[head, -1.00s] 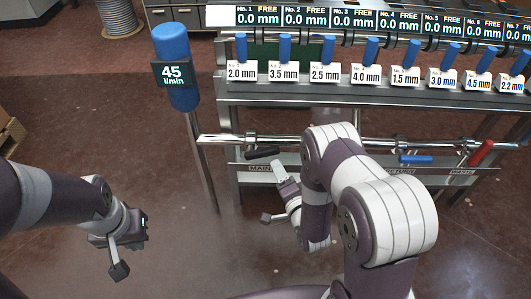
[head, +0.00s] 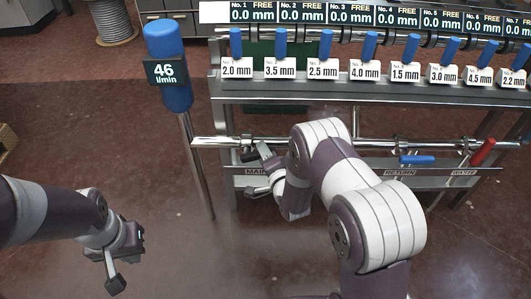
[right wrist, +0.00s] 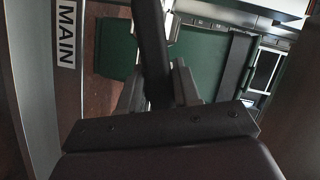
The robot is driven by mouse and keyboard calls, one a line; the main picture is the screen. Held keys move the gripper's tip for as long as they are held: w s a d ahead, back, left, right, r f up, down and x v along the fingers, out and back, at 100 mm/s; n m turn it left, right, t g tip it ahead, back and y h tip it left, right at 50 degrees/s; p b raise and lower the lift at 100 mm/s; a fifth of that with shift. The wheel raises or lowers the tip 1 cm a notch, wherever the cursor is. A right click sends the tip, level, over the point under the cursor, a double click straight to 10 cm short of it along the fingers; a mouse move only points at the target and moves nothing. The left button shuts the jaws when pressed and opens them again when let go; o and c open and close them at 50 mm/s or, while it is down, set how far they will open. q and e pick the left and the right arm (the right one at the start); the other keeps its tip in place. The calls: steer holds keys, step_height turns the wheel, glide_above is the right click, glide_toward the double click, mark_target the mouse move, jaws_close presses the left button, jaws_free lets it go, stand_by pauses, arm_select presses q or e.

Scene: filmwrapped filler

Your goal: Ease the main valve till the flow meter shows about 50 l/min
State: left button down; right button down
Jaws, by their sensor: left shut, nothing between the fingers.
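The flow meter (head: 167,72) is a blue post-mounted unit at the upper left of the head view and reads 46 l/min. The main valve's black handle (head: 246,156) shows just above the MAIN label (head: 257,172), partly hidden by my right gripper (head: 265,153). In the right wrist view the dark handle (right wrist: 151,40) runs down between the fingers of my right gripper (right wrist: 158,90). Whether the fingers clamp it cannot be made out. My left gripper (head: 134,241) is shut and empty, low at the left, well away from the valve.
A blue RETURN handle (head: 416,159) and a red WASTE handle (head: 483,152) sit farther right along the pipe. Above is a shelf with several blue-handled stations and displays reading 0.0 mm. Open floor lies at the left.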

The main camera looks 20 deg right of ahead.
steer(key=shift+d+f+m+b, duration=0.1)
steer(key=shift+f+m+b, duration=0.2)
steer(key=shift+f, duration=0.1)
steer(key=shift+r, duration=0.15)
steer(key=c, duration=0.9)
jaws_free()
steer(key=shift+s, duration=0.1)
steer(key=shift+s+p, duration=0.3)
steer(key=s+p, duration=0.1)
steer(key=s, duration=0.3)
steer(key=s+d+p, duration=0.1)
steer(key=s, duration=0.3)
steer(key=s+r+p, duration=0.1)
steer(key=s+p, duration=0.1)
steer(key=s, duration=0.2)
steer(key=shift+d+r, duration=0.1)
steer(key=shift+d, duration=0.05)
